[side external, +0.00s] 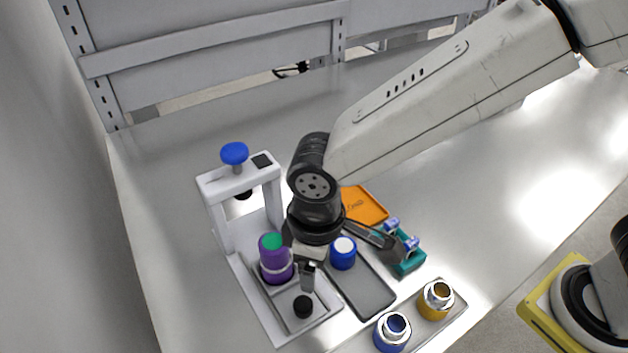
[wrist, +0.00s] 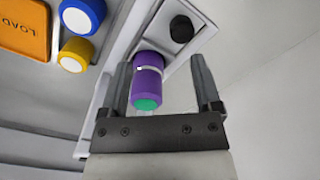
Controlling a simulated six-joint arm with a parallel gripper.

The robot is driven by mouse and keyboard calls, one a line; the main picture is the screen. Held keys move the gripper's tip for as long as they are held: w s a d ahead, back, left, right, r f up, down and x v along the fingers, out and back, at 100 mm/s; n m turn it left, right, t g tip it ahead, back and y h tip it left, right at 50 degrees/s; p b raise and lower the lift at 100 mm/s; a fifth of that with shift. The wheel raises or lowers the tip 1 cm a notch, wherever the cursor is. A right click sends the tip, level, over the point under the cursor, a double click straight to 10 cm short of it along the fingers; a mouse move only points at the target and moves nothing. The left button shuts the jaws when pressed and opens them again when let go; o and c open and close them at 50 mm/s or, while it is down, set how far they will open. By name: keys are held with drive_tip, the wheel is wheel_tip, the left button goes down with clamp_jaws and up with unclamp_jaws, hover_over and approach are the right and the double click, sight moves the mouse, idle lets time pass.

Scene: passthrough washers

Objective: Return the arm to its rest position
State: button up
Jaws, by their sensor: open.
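My gripper (side external: 307,270) is low over the work station, pointing down beside a purple cylinder. In the wrist view my gripper (wrist: 160,62) is open, with one finger on each side of the purple cylinder (wrist: 148,72) and visible gaps to it. The cylinder has a green end and a pale ring around it. In the side view the purple cylinder (side external: 274,265) stands in the white fixture (side external: 252,308), just left of the fingers. I cannot tell the fingertips' exact height beside it.
A white press frame with a blue knob (side external: 234,153) stands behind the cylinder. A black knob (side external: 303,307), a white-topped blue cylinder (side external: 343,255), an orange tray (side external: 362,206) and a teal holder (side external: 410,263) are close by. Blue (side external: 391,335) and yellow (side external: 435,302) cylinders stand in front.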

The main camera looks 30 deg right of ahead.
drive_tip(key=w+d, duration=0.1)
drive_tip(key=d, duration=0.1)
drive_tip(key=w+d+m, duration=0.1)
drive_tip(key=d, duration=0.2)
drive_tip(key=w+d+m, duration=0.1)
drive_tip(key=d, duration=0.2)
drive_tip(key=shift+d, duration=0.15)
drive_tip(key=s+d+m+t, duration=0.1)
drive_tip(key=d+m, duration=0.2)
drive_tip(key=d, duration=0.7)
drive_tip(key=s+d+f+m+t, duration=0.1)
drive_tip(key=s+d+m, duration=0.1)
drive_tip(key=d, duration=0.9)
drive_tip(key=shift+s+d+f+m, duration=0.15)
drive_tip(key=shift+s+d+m, duration=0.05)
drive_tip(key=shift+m, duration=0.4)
